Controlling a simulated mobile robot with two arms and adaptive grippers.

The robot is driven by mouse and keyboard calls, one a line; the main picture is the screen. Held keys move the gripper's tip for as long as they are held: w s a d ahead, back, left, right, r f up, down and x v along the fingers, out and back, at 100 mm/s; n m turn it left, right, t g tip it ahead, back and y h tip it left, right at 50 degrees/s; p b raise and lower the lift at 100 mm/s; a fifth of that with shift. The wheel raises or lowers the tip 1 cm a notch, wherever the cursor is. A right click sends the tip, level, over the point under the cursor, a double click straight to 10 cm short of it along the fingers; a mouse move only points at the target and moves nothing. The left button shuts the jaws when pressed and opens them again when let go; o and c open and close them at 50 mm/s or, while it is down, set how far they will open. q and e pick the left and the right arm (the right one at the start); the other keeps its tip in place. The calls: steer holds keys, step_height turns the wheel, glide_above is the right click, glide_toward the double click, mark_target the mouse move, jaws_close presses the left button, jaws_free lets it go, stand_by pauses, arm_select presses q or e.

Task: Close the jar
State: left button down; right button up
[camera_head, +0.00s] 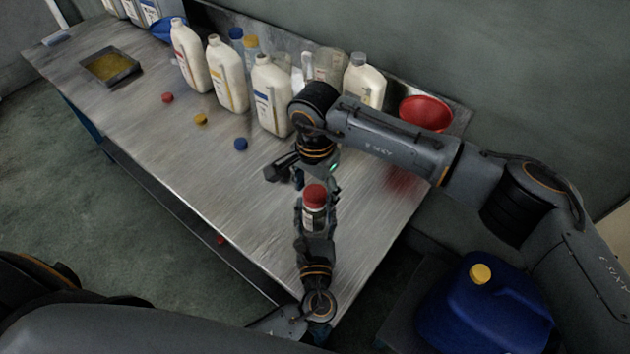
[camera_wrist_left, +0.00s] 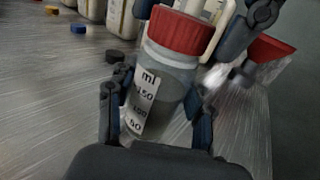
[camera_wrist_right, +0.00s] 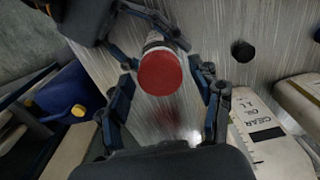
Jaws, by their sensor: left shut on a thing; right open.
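The jar (camera_head: 313,218) is a small clear container with a white ml scale and grey contents; it also shows in the left wrist view (camera_wrist_left: 160,90). A red lid (camera_head: 314,194) sits on its top, also in the left wrist view (camera_wrist_left: 180,32). My left gripper (camera_wrist_left: 157,108) is shut around the jar's body and holds it near the table's front right part. My right gripper (camera_wrist_right: 166,78) is open, with its fingers apart on either side of the red lid (camera_wrist_right: 160,73). Whether the lid is screwed tight cannot be told.
White bottles (camera_head: 228,78) stand along the back of the metal table (camera_head: 160,130). Loose red (camera_head: 167,97), yellow (camera_head: 201,119) and blue caps (camera_head: 240,144) lie before them. A red funnel or bowl (camera_head: 425,112) is at the right end. A blue canister (camera_head: 485,310) stands lower right.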

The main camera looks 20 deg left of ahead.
steer(key=shift+c, duration=0.2)
steer(key=c, duration=1.2)
steer(key=m, duration=1.1)
steer(key=shift+m, duration=0.3)
steer(key=m, duration=0.9)
steer(key=shift+f, duration=0.1)
steer(key=m, duration=0.7)
steer(key=o, duration=1.4)
